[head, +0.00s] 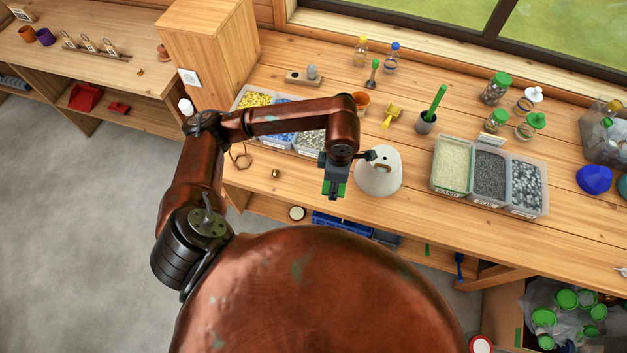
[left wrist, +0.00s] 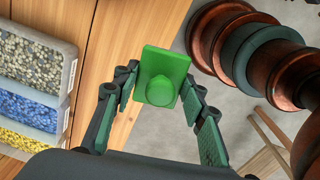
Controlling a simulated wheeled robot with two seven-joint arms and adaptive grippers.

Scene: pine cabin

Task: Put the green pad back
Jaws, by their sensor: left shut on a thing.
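The green pad (left wrist: 164,76) is a flat green rectangle with a rounded knob, seen in the left wrist view. My left gripper (left wrist: 160,98) is shut on it, with a finger on each side. In the head view my left gripper (head: 334,190) hangs by the front edge of the bench, just left of a white rounded cone-like object (head: 379,172). A bit of green (head: 342,189) shows at its fingertips there. My right gripper is not in view.
The wooden bench (head: 300,178) carries bins of yellow, blue and grey granules behind my left arm. Labelled bins (head: 490,176) stand further right, with jars (head: 496,88) behind them. A green stick stands in a grey cup (head: 426,121).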

